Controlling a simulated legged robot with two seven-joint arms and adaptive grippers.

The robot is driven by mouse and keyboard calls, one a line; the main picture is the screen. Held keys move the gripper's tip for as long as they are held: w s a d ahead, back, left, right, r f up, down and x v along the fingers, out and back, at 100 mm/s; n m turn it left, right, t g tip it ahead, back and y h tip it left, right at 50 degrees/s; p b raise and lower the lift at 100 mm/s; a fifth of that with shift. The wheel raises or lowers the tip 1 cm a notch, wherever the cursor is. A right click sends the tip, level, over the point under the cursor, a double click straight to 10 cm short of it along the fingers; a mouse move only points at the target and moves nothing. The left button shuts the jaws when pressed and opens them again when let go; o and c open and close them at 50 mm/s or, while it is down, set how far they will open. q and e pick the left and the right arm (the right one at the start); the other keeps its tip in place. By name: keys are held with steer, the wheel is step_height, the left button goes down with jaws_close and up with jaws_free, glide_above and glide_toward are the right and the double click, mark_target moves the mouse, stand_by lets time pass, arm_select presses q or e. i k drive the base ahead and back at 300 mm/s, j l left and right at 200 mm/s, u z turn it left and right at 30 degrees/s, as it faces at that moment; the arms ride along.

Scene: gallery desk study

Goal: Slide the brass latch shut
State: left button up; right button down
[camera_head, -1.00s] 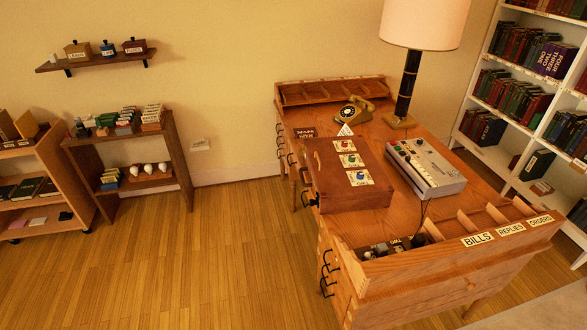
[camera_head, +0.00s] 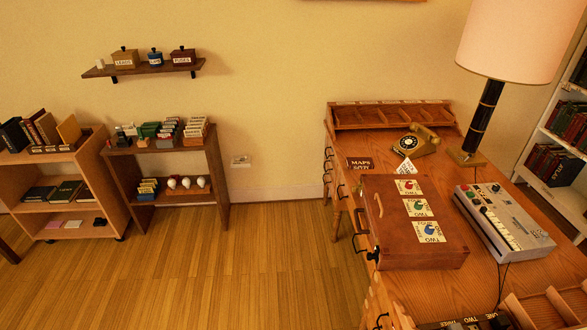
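A brown wooden case (camera_head: 418,255) lies on the desk, with several coloured knobs on labelled cards along its top. A small dark fitting (camera_head: 374,256) sits at the case's lower left corner. I cannot tell a brass latch anywhere; it is too small or hidden. Neither of my grippers shows in the head view.
The wooden desk (camera_head: 480,268) also bears a black and gold telephone (camera_head: 416,141), a lamp (camera_head: 487,108) and a grey keyed machine (camera_head: 503,222). Low shelves (camera_head: 170,144) and a cart (camera_head: 90,160) stand at the left. The wooden floor (camera_head: 250,260) between is clear.

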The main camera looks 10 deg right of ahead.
mark_target(355, 188)
steer(key=i+j, duration=0.15)
steer(key=i, duration=0.4)
steer(key=i+j, duration=0.1)
steer(key=i, duration=0.45)
steer(key=i+j, duration=0.15)
steer(key=i, duration=0.45)
steer(key=i+j+z, duration=0.15)
steer(key=i+z, duration=0.3)
steer(key=i+j+z, duration=0.2)
steer(key=z, duration=0.25)
steer(key=i+j+z, duration=0.55)
steer(key=j+z, duration=0.35)
steer(key=i+j+z, duration=0.1)
steer(key=j, duration=0.15)
steer(key=i+j+z, duration=0.15)
steer(key=k+j, duration=0.05)
